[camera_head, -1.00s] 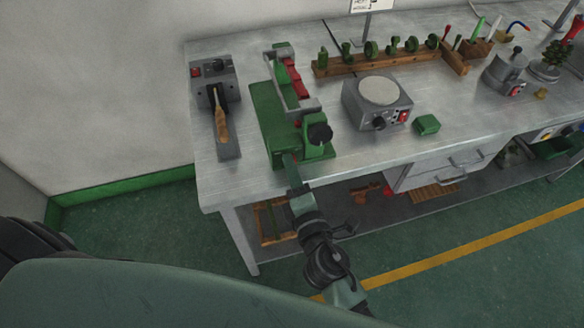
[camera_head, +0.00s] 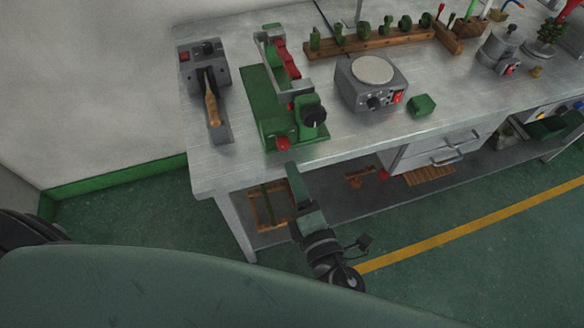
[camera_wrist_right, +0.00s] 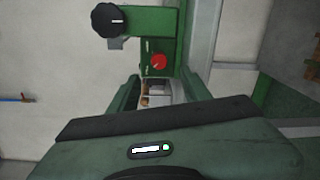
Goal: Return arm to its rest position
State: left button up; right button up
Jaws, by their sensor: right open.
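My right gripper (camera_head: 292,172) is in front of the workbench's front edge in the head view, below the green injection machine. It is open and empty. In the right wrist view the gripper (camera_wrist_right: 160,82) has its two fingers apart, with the machine's red knob (camera_wrist_right: 159,62) beyond them. The green machine (camera_head: 270,105) stands on the bench, with a black dial (camera_head: 313,116) and red parts; the red knob also shows in the head view (camera_head: 283,143). The gripper is apart from the machine. My left gripper is not in view.
The metal workbench (camera_head: 350,135) carries a grey device with a wooden handle (camera_head: 212,110), a round-topped grey unit (camera_head: 372,85), a green block (camera_head: 422,105) and a wooden rack (camera_head: 370,42). Below are a drawer and a shelf. The green floor (camera_head: 150,220) in front is clear.

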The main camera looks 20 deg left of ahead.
jog(key=shift+d, duration=0.1)
dwell(0.5)
jog(key=d+f+m+g+h, duration=0.2)
jog(key=d+f+m, duration=0.15)
jog(key=f, duration=0.75)
jog(key=d+f+m+g+h, duration=0.1)
jog(key=d+f+m+h, duration=0.3)
jog(key=f, duration=0.7)
jog(key=s+d+f+m+g+h, duration=0.1)
jog(key=s+d+f+m+g, duration=0.15)
jog(key=d+f, duration=0.35)
jog(key=s+d+f+m+g, duration=0.1)
jog(key=s+d+f+m, duration=0.15)
jog(key=d+f, duration=0.45)
jog(key=s+d+f+m+g+h, duration=0.1)
jog(key=s+d+f+m, duration=0.3)
jog(key=s, duration=0.4)
jog(key=s+d+f+m+g+h, duration=0.1)
jog(key=s+d+f+m+g, duration=0.2)
jog(key=s+f, duration=0.4)
jog(key=s+d+f+m+g, duration=0.3)
jog(key=s+d+f+m, duration=0.2)
jog(key=s, duration=0.5)
jog(key=shift+s+f+h, duration=0.4)
jog(key=shift+f, duration=0.1)
